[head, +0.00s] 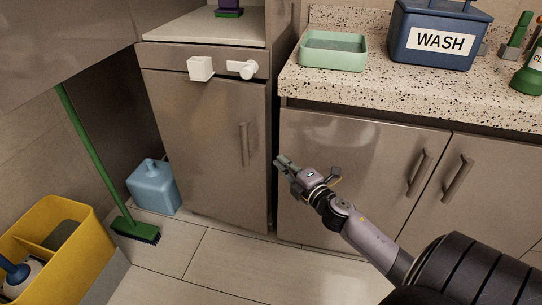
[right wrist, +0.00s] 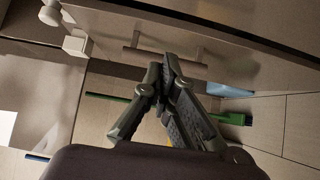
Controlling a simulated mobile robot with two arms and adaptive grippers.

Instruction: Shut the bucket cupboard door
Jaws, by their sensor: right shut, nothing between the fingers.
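A brown cupboard door (head: 215,150) with an upright bar handle (head: 244,145) stands left of the counter, below a drawer front. It looks closed or nearly so; I cannot tell whether it sits flush. Its handle also shows in the right wrist view (right wrist: 165,57), behind my fingertips. My right gripper (head: 284,163) is shut and empty, right of this door and in front of the left edge of the counter cupboard. In the right wrist view its fingers (right wrist: 165,70) meet at the tips. No bucket shows inside a cupboard. My left gripper is out of view.
White fittings (head: 201,69) sit on the drawer front. A light blue container (head: 153,186), a green broom (head: 135,231) and a yellow bin (head: 82,225) stand at left. A blue WASH bucket (head: 404,45) and a green tub (head: 333,62) stand on the counter. The central floor is clear.

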